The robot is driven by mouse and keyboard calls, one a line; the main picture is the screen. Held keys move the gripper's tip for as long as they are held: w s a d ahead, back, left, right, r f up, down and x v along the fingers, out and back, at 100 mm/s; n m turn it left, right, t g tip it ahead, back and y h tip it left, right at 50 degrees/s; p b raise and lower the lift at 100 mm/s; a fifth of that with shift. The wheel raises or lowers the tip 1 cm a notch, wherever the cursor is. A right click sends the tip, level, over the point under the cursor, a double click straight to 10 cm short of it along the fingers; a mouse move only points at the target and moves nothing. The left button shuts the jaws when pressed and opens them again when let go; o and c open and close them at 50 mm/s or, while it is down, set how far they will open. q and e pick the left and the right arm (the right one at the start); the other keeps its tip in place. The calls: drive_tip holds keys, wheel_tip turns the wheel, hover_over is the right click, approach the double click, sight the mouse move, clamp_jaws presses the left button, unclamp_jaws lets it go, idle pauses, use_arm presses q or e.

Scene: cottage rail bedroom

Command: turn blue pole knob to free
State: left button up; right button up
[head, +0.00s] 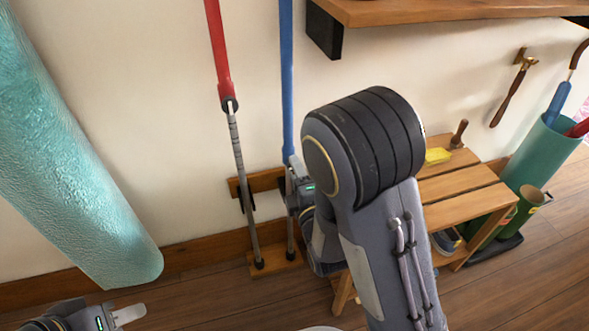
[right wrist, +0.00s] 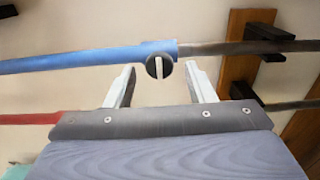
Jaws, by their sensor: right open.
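The blue pole (head: 286,80) stands upright against the wall, and crosses the right wrist view (right wrist: 90,58) from side to side. Its knob (right wrist: 159,67) is a small black disc with a pale bar, where the blue tube meets the dark lower tube. The bar lies across the pole's length. My right gripper (right wrist: 159,82) is open, with one fingertip on each side of the knob, apart from it. In the head view the right gripper (head: 293,165) is at the pole, and the knob is hidden. My left gripper (head: 128,314) is low at the left, partly cut off.
A red pole (head: 219,50) stands just left of the blue one, in the same wooden rack (head: 275,262). A rolled teal mat (head: 75,150) leans at the left. A slatted bench (head: 460,187) is at the right, below a wooden shelf (head: 440,10).

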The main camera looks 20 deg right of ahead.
drive_tip(key=s, duration=0.6)
drive_tip(key=shift+d, duration=0.15)
drive_tip(key=s+d+r+m+g+y+p, duration=0.1)
drive_tip(key=s+d+r+m+g+y, duration=0.15)
drive_tip(key=s+m+g, duration=0.55)
drive_tip(key=s+d+r+m+g+y+p, duration=0.1)
drive_tip(key=s+d+r+m+g, duration=0.25)
drive_tip(key=s+m, duration=0.75)
wheel_tip(320, 180, up, 37)
drive_tip(key=m+p, duration=0.1)
drive_tip(key=p, duration=3.6)
drive_tip(key=shift+w+g, duration=0.25)
drive_tip(key=shift+g, duration=0.2)
